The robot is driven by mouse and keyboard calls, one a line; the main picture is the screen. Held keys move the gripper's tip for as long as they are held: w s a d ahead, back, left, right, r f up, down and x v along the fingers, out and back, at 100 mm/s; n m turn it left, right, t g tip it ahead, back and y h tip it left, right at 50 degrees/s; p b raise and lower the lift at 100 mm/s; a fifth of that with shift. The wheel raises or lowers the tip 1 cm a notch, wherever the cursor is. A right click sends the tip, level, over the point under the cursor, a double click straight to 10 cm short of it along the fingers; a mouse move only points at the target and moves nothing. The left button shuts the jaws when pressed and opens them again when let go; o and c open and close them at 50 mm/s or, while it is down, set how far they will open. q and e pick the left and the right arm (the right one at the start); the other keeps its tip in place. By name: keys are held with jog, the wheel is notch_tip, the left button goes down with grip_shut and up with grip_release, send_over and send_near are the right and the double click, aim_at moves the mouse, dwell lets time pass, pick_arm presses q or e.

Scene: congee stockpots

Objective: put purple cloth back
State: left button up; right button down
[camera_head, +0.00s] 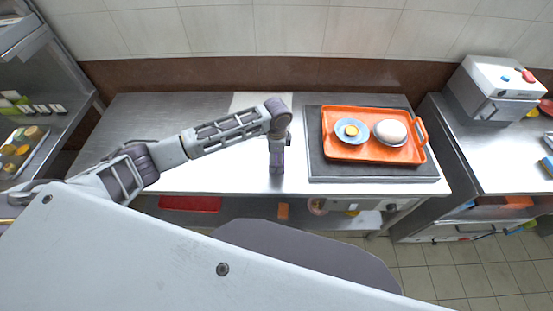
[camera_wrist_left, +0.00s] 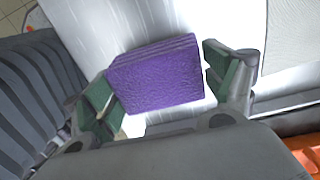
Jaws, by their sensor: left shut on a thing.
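The purple cloth (camera_wrist_left: 158,84) looks like a thick folded block with layered edges in the left wrist view. It sits between the green-padded fingers of my left gripper (camera_wrist_left: 155,88), which is shut on it. In the head view my left gripper (camera_head: 277,168) points down over the middle of the steel counter (camera_head: 225,168). I cannot make out the cloth in the head view, nor whether it touches the counter. My right gripper is not in view.
An orange tray (camera_head: 350,153) with a small blue dish (camera_head: 339,135) and a round white item (camera_head: 390,131) stands on a dark slab (camera_head: 315,172) right of the gripper. A pale patch (camera_head: 248,101) lies behind the gripper. The counter's left part is clear.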

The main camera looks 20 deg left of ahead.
pick_arm(q)
jog(key=shift+f, duration=0.85)
jog(key=o, duration=0.9)
jog(key=shift+f, duration=0.1)
jog(key=shift+c, duration=0.2)
jog(key=shift+r+b, duration=0.45)
jog(key=shift+r, duration=5.7)
